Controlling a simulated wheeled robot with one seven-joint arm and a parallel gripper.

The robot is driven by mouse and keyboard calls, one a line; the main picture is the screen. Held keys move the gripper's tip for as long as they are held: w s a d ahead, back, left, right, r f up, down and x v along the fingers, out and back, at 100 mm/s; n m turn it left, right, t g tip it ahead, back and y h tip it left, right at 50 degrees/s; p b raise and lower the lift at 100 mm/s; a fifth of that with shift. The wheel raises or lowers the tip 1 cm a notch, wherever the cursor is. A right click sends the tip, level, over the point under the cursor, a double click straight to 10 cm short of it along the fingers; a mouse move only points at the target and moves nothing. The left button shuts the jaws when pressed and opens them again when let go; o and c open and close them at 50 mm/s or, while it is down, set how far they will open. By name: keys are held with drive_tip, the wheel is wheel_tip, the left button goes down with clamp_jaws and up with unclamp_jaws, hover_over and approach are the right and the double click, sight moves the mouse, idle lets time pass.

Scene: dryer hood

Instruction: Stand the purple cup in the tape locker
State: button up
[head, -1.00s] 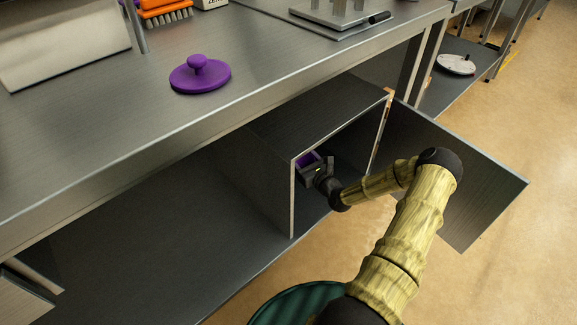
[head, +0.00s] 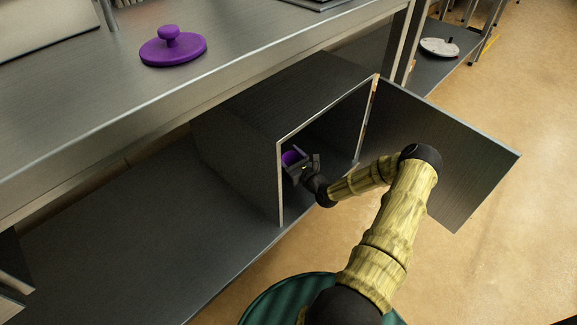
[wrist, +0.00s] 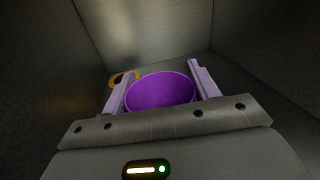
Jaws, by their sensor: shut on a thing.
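The tape locker (head: 240,150) is an open grey metal box on the lower shelf, with its door (head: 440,155) swung out to the right. My gripper (head: 298,165) is inside its opening, shut on the purple cup (head: 291,157). In the wrist view the purple cup (wrist: 160,92) sits between the two pale fingers of my gripper (wrist: 161,72), its rim facing the camera. A tan ring like a tape roll (wrist: 124,78) lies behind the cup inside the locker, partly hidden. The cup's base is hidden, so I cannot tell whether it touches the locker floor.
The locker's side walls stand close around my gripper. A purple lid with a knob (head: 172,47) lies on the worktop (head: 90,130) above. The lower shelf (head: 150,225) left of the locker is bare. A white disc (head: 439,47) lies on a farther shelf.

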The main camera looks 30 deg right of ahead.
wheel_tip(320, 180, down, 4)
drive_tip(key=b, duration=0.2)
drive_tip(key=shift+r+b, duration=0.1)
drive_tip(key=shift+b, duration=0.2)
drive_tip(key=shift+r, duration=0.1)
drive_tip(key=o, duration=1)
